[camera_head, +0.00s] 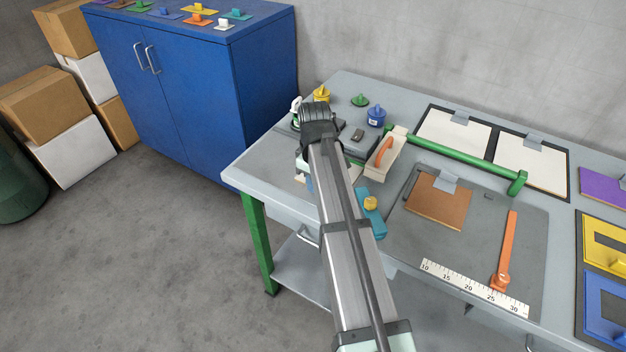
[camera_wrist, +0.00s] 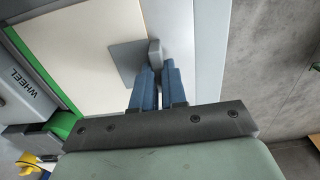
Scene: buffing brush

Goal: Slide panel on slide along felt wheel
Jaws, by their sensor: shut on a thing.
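A cream panel (camera_wrist: 95,50) fills much of the wrist view, with a grey plate (camera_wrist: 126,62) and a small grey upright tab (camera_wrist: 155,50) at its right edge. My gripper (camera_wrist: 158,70) has its two blue fingers shut on the grey tab. A grey block marked "WHEEL" (camera_wrist: 25,85) stands at the left, beside a green strip (camera_wrist: 45,68) along the panel's edge. The felt wheel's own surface cannot be made out.
A wooden box with an orange handle (camera_head: 383,155), a teal block with a yellow knob (camera_head: 371,210) and a green rail (camera_head: 465,158) stand right of my arm. Blue and yellow pots are behind. A brown clipped board (camera_head: 438,203) lies on a grey mat. The table's left edge is close.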

